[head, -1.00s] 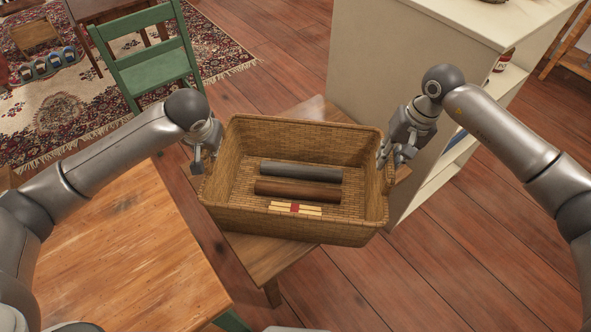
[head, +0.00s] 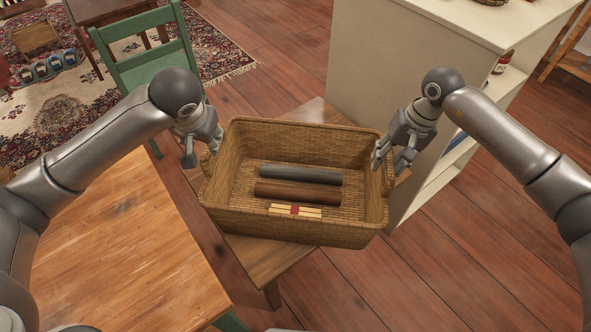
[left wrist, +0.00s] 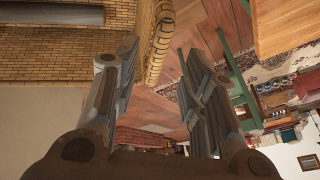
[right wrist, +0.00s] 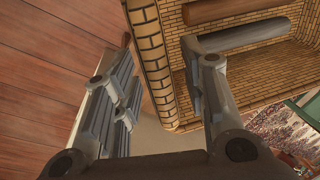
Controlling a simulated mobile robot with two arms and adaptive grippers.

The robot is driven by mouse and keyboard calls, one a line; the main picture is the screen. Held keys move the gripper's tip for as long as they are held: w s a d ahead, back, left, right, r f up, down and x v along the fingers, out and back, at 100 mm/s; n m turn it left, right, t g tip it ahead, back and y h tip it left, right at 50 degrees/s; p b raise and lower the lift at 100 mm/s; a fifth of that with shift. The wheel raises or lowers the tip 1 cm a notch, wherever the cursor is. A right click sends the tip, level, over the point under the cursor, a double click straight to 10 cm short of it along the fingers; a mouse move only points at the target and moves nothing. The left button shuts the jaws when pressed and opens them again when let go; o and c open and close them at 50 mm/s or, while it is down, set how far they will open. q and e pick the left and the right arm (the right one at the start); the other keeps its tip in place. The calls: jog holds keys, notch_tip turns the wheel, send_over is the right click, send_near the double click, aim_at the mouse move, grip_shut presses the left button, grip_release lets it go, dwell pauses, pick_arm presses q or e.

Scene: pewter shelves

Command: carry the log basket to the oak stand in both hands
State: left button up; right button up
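The log basket (head: 290,232) is woven wicker and sits level on the oak stand (head: 262,262), whose top shows around it. Inside lie a grey log (head: 300,175), a brown log (head: 297,193) and a small pale bundle with a red band (head: 295,210). My left gripper (head: 203,150) is open at the basket's left end. In the left wrist view, the basket's rim (left wrist: 160,42) shows between its parted fingers. My right gripper (head: 389,165) is open at the right end. In the right wrist view, the basket wall (right wrist: 150,60) shows between its parted fingers.
A wooden table (head: 120,250) stands at the left front, with a green chair (head: 150,60) behind it. A cream shelf unit (head: 420,40) stands close behind the basket on the right. A patterned rug (head: 60,110) lies at the far left. The plank floor (head: 460,260) at right is clear.

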pick_arm(q)
jog(key=v, duration=0.4)
jog(key=shift+s+r, duration=0.1)
jog(key=shift+r, duration=0.15)
pick_arm(e)
notch_tip(320, 180, up, 12)
jog(key=d, duration=0.2)
jog(key=shift+d, duration=0.2)
jog(key=shift+s+f, duration=0.1)
jog(key=shift+f, duration=0.05)
